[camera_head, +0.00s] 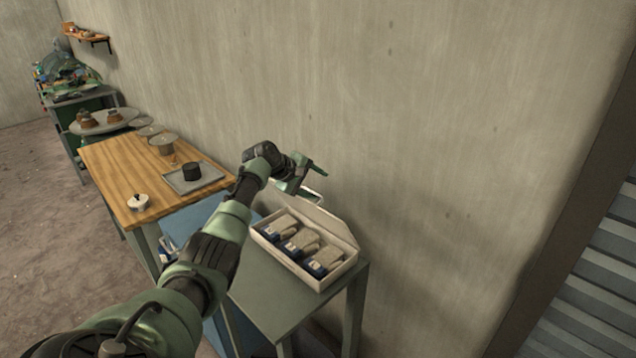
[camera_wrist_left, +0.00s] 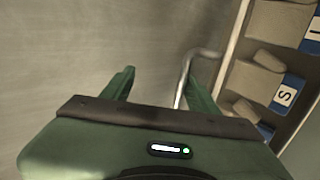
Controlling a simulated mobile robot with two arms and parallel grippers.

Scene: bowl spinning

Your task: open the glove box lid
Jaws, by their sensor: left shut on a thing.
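The glove box (camera_head: 292,270) is a long white box on a small green table, and its gloves show inside in compartments with blue labels. Its lid (camera_head: 322,224) stands raised along the wall side, so the box is open. My left gripper (camera_head: 307,180) is above the lid's upper edge and is shut on the lid handle. In the left wrist view, the metal handle (camera_wrist_left: 184,72) runs between the fingers of my gripper (camera_wrist_left: 162,82), close to the right finger. The open box with gloves and an "S" label (camera_wrist_left: 285,95) shows at the right. My right gripper is out of view.
A wooden table (camera_head: 120,165) stands to the left with a grey tray (camera_head: 205,184), a dark cylinder (camera_head: 191,171) and a small white pot (camera_head: 138,202). The bare wall (camera_head: 400,110) rises close behind the box. A slatted metal surface (camera_head: 590,290) is at far right.

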